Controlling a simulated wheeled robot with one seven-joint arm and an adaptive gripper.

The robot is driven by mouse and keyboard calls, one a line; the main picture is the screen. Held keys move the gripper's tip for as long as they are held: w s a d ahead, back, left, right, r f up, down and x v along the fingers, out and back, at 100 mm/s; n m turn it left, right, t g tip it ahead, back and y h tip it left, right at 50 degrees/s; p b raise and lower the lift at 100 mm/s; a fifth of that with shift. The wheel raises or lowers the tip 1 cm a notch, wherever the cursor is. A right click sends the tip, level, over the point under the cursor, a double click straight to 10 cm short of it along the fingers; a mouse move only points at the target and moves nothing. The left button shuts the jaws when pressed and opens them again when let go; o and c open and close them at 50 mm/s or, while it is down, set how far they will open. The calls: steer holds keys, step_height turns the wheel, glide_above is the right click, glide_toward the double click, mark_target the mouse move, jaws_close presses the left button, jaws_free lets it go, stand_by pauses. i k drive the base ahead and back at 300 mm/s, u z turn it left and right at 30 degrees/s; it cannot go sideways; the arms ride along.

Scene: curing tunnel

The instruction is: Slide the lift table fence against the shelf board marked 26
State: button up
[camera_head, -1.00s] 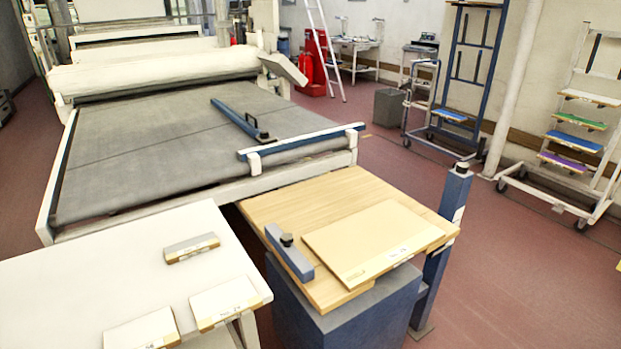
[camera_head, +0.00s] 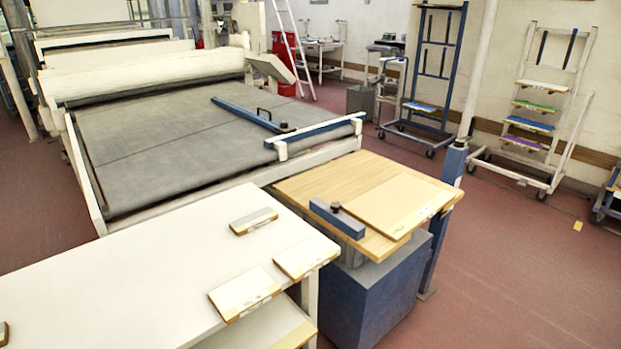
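The lift table (camera_head: 300,187) has a wooden top on a dark blue box-shaped base, right of centre. A pale shelf board (camera_head: 398,203) lies flat on it; the mark on its front edge is too small to read. The lift table fence (camera_head: 337,218), a short blue-grey bar with a dark knob, lies at the top's left front edge, left of the board. It runs roughly along the board's left edge; a narrow strip of wood seems to show between them, but I cannot tell whether they touch anywhere. My gripper is not in view.
A white table (camera_head: 150,270) with several small labelled boards stands at the front left. The grey conveyor bed (camera_head: 185,150) lies behind, with a blue bar (camera_head: 315,132) along its near edge. A blue post (camera_head: 453,165) stands at the lift table's right. Red floor is open on the right.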

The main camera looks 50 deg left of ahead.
mark_target(331, 213)
steer(key=z, duration=0.05)
steer(key=k, duration=0.1)
steer(key=u, duration=1.9)
steer(key=i, duration=0.35)
steer(key=u, duration=0.1)
